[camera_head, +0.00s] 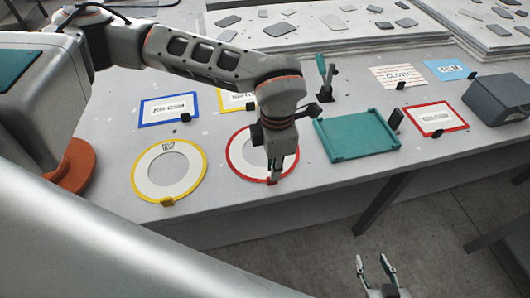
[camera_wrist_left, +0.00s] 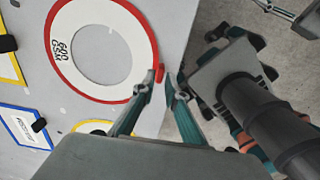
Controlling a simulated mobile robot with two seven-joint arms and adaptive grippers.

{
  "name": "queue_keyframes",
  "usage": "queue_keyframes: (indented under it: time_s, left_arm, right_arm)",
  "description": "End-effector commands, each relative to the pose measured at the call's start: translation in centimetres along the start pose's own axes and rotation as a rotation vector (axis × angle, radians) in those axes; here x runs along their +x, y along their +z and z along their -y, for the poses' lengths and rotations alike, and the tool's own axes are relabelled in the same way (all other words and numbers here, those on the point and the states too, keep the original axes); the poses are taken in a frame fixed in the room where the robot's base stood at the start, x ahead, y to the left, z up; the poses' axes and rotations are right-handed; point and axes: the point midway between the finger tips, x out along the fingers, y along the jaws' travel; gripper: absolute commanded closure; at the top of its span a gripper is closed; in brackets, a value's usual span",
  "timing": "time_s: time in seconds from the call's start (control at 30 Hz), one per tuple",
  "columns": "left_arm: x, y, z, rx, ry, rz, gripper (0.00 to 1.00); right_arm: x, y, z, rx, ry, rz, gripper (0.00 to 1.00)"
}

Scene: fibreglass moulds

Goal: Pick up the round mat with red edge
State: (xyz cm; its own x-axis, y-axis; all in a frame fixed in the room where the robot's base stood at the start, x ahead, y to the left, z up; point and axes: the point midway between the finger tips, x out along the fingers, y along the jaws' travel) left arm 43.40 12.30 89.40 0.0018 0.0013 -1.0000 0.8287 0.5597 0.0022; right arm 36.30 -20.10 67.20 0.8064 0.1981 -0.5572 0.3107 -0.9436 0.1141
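The round mat with red edge (camera_head: 234,159) lies flat on the grey table. It is white with a large round opening, and a small red tab sits on its near edge. In the left wrist view the mat (camera_wrist_left: 125,92) fills the upper left. My left gripper (camera_head: 274,178) points down over the mat's near edge and hides part of it. Its fingertips (camera_wrist_left: 162,76) are close together on either side of the red tab, shut on it. My right gripper (camera_head: 374,262) is open and empty, in front of the table.
A round mat with yellow edge (camera_head: 142,178) lies to the left. Blue-edged (camera_head: 146,119) and yellow-edged (camera_head: 226,101) cards lie behind. A green tray (camera_head: 357,136) is to the right, with a red-edged card (camera_head: 436,118) and a dark box (camera_head: 498,98) beyond. The table's front edge is near.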

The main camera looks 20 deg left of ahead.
Motion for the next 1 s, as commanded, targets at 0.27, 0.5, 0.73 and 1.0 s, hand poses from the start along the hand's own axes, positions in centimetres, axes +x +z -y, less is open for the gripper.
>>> queue_keyframes:
  time_s: [0.27, 0.5, 0.73, 1.0]
  left_arm:
    - [3.6, -0.4, 0.1, -0.002, -0.002, -0.001, 0.88]
    - [4.1, -0.4, 0.1, 0.0, -0.002, 0.0, 0.88]
    - [4.1, -0.4, 0.1, 0.0, -0.002, 0.0, 1.0]
    - [4.0, -0.4, 0.1, 0.0, -0.002, 0.001, 1.0]
  right_arm:
    - [-0.4, -0.7, -0.1, 0.0, 0.0, -0.002, 0.6]
    - [-0.4, -0.7, -0.1, 0.0, 0.001, -0.002, 0.6]
    - [-0.4, -0.7, -0.1, 0.0, 0.001, -0.002, 0.6]
    - [-0.4, -0.7, -0.1, -0.001, 0.001, -0.002, 0.6]
